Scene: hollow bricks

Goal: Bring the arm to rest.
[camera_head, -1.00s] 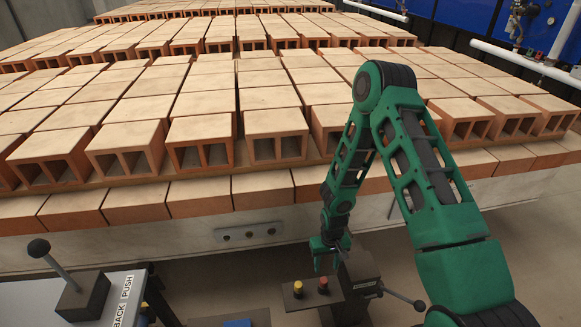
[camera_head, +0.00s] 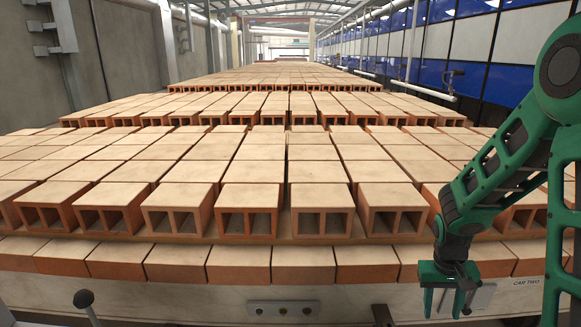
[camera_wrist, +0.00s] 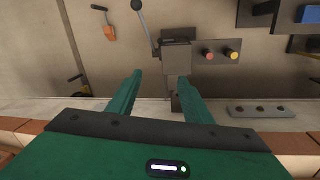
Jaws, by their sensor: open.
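My gripper (camera_head: 447,299) hangs at the lower right in the head view, pointing down in front of the brick car's pale side. My green arm comes in from the right edge. In the wrist view my gripper (camera_wrist: 158,100) has its two green fingers apart with nothing between them. Below and beyond the fingers is a dark lever stand (camera_wrist: 178,62) with a black-knobbed lever. The fingers look apart from it, though depth is hard to judge.
Rows of hollow bricks (camera_head: 254,205) fill the car in front of me. A box with red and yellow buttons (camera_wrist: 222,52) stands by the lever. A black-knobbed lever (camera_head: 84,300) shows at lower left.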

